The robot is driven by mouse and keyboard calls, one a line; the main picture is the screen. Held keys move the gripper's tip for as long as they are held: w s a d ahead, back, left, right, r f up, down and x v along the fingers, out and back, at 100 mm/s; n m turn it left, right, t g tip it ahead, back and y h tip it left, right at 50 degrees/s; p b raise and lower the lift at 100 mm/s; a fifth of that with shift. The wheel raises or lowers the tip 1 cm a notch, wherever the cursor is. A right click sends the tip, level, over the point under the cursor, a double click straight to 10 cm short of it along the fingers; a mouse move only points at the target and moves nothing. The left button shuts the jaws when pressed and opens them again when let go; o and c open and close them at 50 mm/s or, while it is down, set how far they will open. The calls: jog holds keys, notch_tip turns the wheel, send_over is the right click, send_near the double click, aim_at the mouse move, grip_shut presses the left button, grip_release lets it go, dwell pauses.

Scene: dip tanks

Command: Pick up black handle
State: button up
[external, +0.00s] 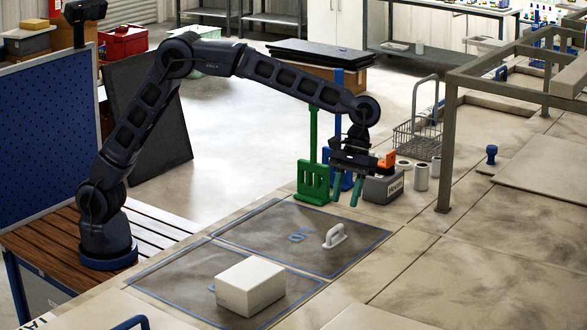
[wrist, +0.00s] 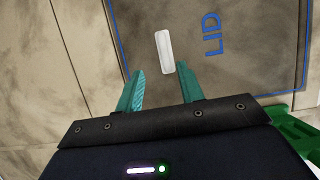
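No black handle shows in either view.
A white block (external: 250,287) sits in the nearer outlined area. A green stand (external: 314,180) is close to the left of my gripper. A grey box (external: 383,186), a white cup (external: 421,177) and a wire basket (external: 412,142) are to its right. The bench around the handle is clear.

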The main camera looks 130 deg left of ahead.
aim_at(336, 227)
jog(key=x, duration=0.4)
jog(key=shift+s+x, duration=0.2)
jog(key=shift+x, duration=1.15)
jog(key=shift+s+x, duration=0.15)
jog(key=shift+x, duration=1.2)
grip_shut()
